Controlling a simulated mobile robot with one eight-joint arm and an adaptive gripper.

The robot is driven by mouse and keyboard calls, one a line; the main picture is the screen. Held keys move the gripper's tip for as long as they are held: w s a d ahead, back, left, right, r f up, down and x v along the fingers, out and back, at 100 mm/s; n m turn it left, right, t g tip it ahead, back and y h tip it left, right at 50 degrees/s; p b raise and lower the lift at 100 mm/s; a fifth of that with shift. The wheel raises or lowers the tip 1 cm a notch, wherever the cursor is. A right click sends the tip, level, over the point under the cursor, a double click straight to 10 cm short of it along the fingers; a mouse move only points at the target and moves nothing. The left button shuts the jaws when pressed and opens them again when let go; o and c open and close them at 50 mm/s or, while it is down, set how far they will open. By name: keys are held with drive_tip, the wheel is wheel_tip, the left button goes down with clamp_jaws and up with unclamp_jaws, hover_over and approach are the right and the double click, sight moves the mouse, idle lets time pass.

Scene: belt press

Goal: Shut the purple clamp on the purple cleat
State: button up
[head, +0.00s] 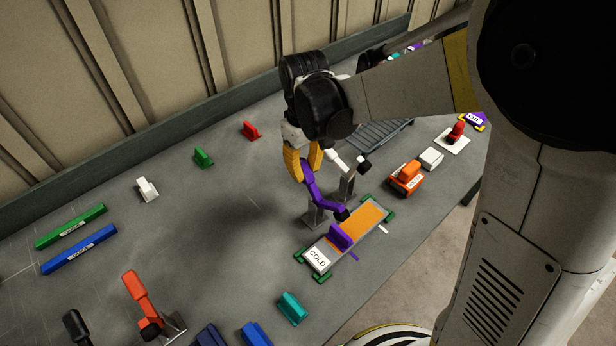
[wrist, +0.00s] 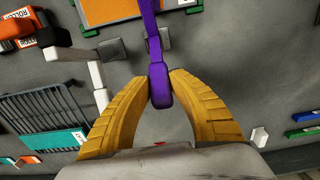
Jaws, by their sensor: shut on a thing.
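My gripper (head: 304,170) has its yellow fingers closed around the end of the purple clamp's handle (head: 321,199). In the wrist view the purple handle (wrist: 157,50) runs up between the fingertips (wrist: 158,78). The clamp stands on a grey post (head: 314,218), and its dark tip (head: 342,214) is close to the purple cleat (head: 340,237). I cannot tell whether the tip touches the cleat. The cleat sits across an orange belt piece (head: 364,217) on a plate with green corners and a COLD label (head: 319,259).
A white-handled clamp (head: 348,165) stands just right of my gripper. An orange roller block (head: 405,178) and a white block (head: 431,158) lie further right. A red-orange clamp (head: 138,295) and a teal cleat (head: 292,307) are at the front. Green and blue bars (head: 79,249) lie left.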

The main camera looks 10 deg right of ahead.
drive_tip(key=shift+s+d+r+p, duration=0.25)
drive_tip(key=shift+s+d, duration=0.2)
drive_tip(key=shift+s, duration=0.2)
drive_tip(key=shift+s+d+r+p, duration=0.1)
drive_tip(key=shift+s+d+r, duration=0.1)
drive_tip(key=shift+s+d, duration=0.3)
drive_tip(key=shift+s+d+r, duration=0.1)
drive_tip(key=shift+s+d, duration=0.3)
drive_tip(key=shift+s, duration=0.45)
drive_tip(key=shift+s+d+f, duration=0.2)
drive_tip(key=shift+s+d, duration=0.2)
drive_tip(key=shift+s, duration=0.2)
drive_tip(key=o, duration=0.8)
drive_tip(key=shift+r, duration=0.1)
wheel_tip(320, 180, up, 7)
drive_tip(key=p, duration=0.5)
